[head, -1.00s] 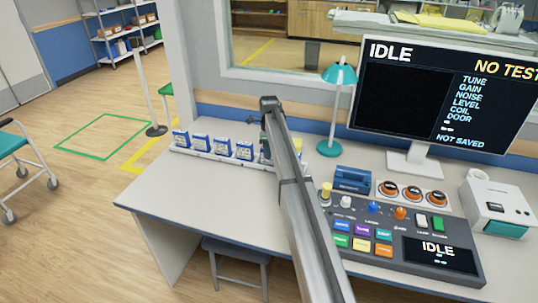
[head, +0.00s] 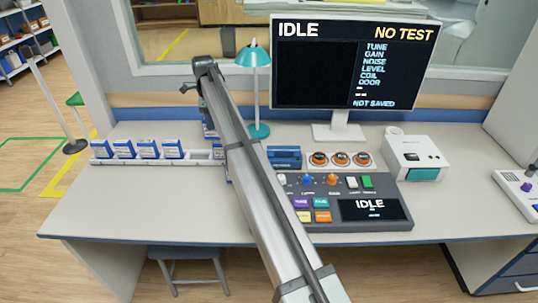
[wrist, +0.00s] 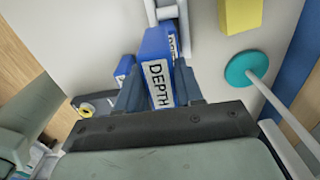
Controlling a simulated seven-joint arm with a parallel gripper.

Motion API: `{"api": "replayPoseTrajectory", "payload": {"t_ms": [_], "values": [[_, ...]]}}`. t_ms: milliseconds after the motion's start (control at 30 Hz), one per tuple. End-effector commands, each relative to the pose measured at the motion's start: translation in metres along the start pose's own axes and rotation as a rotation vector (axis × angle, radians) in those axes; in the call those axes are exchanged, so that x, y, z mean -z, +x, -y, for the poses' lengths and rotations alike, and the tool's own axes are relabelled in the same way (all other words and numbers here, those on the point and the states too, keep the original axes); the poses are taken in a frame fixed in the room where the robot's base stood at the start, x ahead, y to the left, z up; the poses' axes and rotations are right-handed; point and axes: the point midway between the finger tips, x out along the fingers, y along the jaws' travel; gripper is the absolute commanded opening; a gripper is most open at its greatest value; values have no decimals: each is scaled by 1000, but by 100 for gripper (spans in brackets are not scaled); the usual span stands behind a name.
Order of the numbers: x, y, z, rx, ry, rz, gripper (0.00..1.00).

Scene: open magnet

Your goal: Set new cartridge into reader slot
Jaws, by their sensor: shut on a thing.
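My gripper (wrist: 157,90) is shut on a blue cartridge with a white label reading DEPTH (wrist: 160,84). In the head view my gripper (head: 207,118) is at the back of the desk, mostly covered by my arm, and a bit of the held cartridge (head: 207,131) shows beside the arm, above the rack's right part. A blue box-shaped unit (head: 284,157), which looks like the reader, sits right of my arm behind the console. Its slot cannot be made out. A blue thing left of the fingers in the wrist view (wrist: 124,67) may be this unit.
A white rack (head: 198,154) holds several blue-and-white cartridges (head: 148,149) at left. A teal lamp (head: 254,58) stands close behind my arm. The console (head: 372,205), three orange-ringed knobs (head: 341,159), monitor (head: 350,70) and white device (head: 415,155) stand right. The front-left desk is clear.

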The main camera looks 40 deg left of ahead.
Motion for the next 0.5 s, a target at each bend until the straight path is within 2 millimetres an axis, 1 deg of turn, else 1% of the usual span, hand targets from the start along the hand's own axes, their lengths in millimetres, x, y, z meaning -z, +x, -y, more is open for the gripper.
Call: {"api": "replayPoseTrajectory", "payload": {"t_ms": [33, 100, 200, 333, 467, 500], "values": [[26, -5, -10, 1, 9, 1, 4], [52, -12, -17, 1, 14, 1, 4], [84, -21, -27, 0, 20, 1, 4], [119, -29, -37, 0, 27, 1, 4], [154, -30, -38, -2, 27, 0, 4], [164, -27, -33, -2, 24, 0, 4]]}}
